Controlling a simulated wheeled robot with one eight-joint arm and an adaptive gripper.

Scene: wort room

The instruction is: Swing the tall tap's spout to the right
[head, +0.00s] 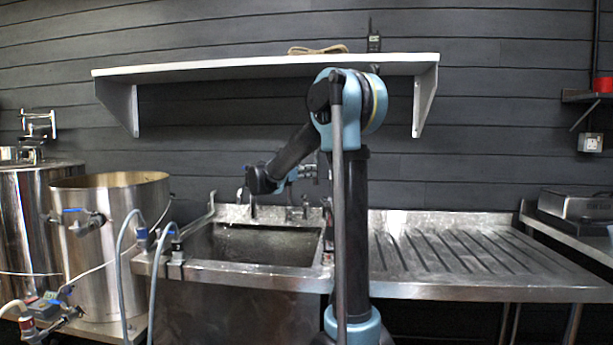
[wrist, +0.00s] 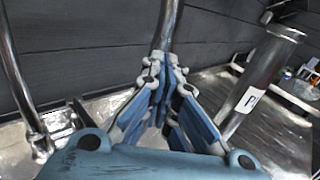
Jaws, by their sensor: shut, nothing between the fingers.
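My gripper (wrist: 162,75) is shut and empty, its blue pads close together in the wrist view. A shiny upright metal pipe (wrist: 168,25), apparently the tall tap's, stands just beyond the fingertips; the fingers hide its lower part, and I cannot tell whether they touch it. Another metal pipe (wrist: 17,75) runs down the left side to a fitting on the steel ledge. In the head view my gripper (head: 308,172) is small and points right above the back of the sink. Tap fittings (head: 304,208) show below it, partly hidden by my arm.
The steel sink (head: 200,270) has a ribbed drainboard (head: 450,250) on its right. A metal cylinder with a white label (wrist: 262,75) stands close on the gripper's right. The dark wall (wrist: 75,45) is close on its left. A white shelf (head: 230,68) hangs above; steel vessels (head: 105,230) stand left.

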